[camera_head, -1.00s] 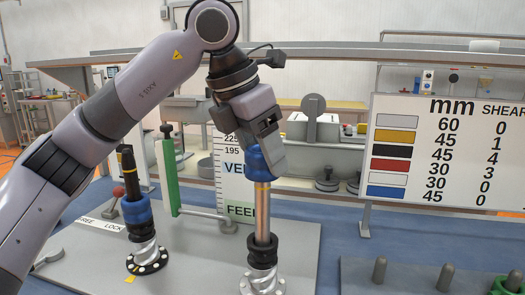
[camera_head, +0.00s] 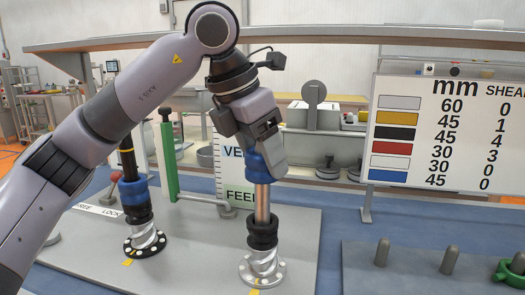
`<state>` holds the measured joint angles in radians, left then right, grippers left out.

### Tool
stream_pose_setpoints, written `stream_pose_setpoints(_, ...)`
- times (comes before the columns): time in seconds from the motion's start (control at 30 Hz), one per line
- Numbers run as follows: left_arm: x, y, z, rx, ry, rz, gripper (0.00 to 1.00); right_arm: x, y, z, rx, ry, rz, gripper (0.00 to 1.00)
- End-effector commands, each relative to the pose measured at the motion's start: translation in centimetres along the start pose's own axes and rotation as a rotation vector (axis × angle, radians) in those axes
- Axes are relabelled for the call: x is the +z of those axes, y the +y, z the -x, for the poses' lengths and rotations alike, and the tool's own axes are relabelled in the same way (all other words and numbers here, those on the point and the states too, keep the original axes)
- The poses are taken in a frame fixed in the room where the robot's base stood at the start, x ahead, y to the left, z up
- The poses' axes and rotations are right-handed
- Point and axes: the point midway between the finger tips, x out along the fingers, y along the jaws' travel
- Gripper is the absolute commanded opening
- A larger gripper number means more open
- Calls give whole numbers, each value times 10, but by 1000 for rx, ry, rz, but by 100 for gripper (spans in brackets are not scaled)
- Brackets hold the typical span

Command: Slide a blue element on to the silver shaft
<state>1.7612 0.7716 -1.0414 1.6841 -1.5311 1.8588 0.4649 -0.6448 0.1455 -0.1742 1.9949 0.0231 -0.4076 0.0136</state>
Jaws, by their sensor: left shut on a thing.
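My left gripper (camera_head: 262,140) is shut on a blue element (camera_head: 258,167) at the upper part of the silver shaft (camera_head: 262,203). The blue element appears to be around the shaft, whose top is hidden by it and the gripper. A stretch of bare shaft shows below the blue element. Lower down, a black element (camera_head: 263,232) and a silver element (camera_head: 262,258) sit on the shaft above a round flange. The second shaft (camera_head: 127,160), at the left, is dark-tipped and carries another blue element (camera_head: 133,191) above black and silver ones. My right gripper is not in view.
A green post (camera_head: 169,165) and a height scale (camera_head: 229,180) stand behind the shafts. The sign board (camera_head: 440,135) stands at the right. A grey rack (camera_head: 420,262) with pegs and a green ring (camera_head: 510,275) lies at the lower right.

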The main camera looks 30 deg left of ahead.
Motion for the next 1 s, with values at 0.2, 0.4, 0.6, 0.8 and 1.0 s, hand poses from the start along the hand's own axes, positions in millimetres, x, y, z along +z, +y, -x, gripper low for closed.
stream_pose_setpoints(0.2, -5, 0, -12, 0, -1, 1, 21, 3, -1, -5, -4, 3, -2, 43)
stream_pose_setpoints(0.4, -9, 0, -21, 0, -1, 1, 21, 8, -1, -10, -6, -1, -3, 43)
stream_pose_setpoints(0.6, -13, 0, -30, 0, -2, 1, 21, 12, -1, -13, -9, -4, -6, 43)
stream_pose_setpoints(0.8, -12, 0, -28, 0, 0, 1, 89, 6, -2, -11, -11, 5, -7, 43)
stream_pose_setpoints(1.0, -12, 0, -28, 0, 1, 1, 89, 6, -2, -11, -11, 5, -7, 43)
